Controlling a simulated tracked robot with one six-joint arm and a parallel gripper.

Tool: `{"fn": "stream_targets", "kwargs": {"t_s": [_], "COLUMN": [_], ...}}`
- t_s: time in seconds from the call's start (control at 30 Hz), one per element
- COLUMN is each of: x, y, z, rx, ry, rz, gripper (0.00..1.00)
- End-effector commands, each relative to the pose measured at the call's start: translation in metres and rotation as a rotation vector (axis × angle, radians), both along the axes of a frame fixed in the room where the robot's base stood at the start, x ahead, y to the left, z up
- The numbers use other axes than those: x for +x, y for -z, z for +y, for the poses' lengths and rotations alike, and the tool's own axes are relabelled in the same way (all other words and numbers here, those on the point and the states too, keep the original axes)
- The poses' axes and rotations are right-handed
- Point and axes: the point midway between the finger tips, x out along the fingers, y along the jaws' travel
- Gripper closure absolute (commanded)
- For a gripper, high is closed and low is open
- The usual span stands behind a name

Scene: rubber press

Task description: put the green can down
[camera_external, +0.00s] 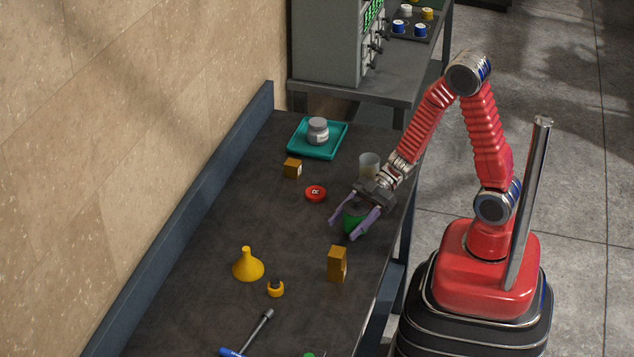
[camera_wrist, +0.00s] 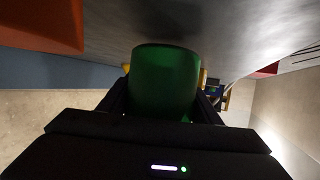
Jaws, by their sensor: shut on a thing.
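The green can (camera_external: 352,220) is between the purple fingers of my gripper (camera_external: 354,226) over the right part of the dark bench, in the external view. My gripper is shut on it. In the wrist view the green can (camera_wrist: 166,82) fills the middle, with a dark finger of my gripper (camera_wrist: 165,100) on each side. I cannot tell whether the can's bottom touches the bench, as the gripper hides part of it.
On the bench (camera_external: 215,245), an orange box (camera_external: 337,264) stands close in front of my gripper. A clear cup (camera_external: 369,164) is behind it. A red round thing (camera_external: 315,193), a small orange box (camera_external: 292,168), a yellow funnel (camera_external: 247,264) and a teal tray (camera_external: 300,148) with a grey jar lie left.

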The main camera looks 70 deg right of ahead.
Motion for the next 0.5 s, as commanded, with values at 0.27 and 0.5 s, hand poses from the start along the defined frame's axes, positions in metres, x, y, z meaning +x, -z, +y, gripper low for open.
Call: {"fn": "stream_targets", "kwargs": {"t_s": [0.27, 0.5], "x": [0.0002, 0.0001], "y": [0.0087, 0.0102], "z": [0.0, 0.0], "rx": [0.0, 0.001], "ry": [0.001, 0.001], "rz": [-0.002, -0.001], "gripper": [0.71, 0.71]}}
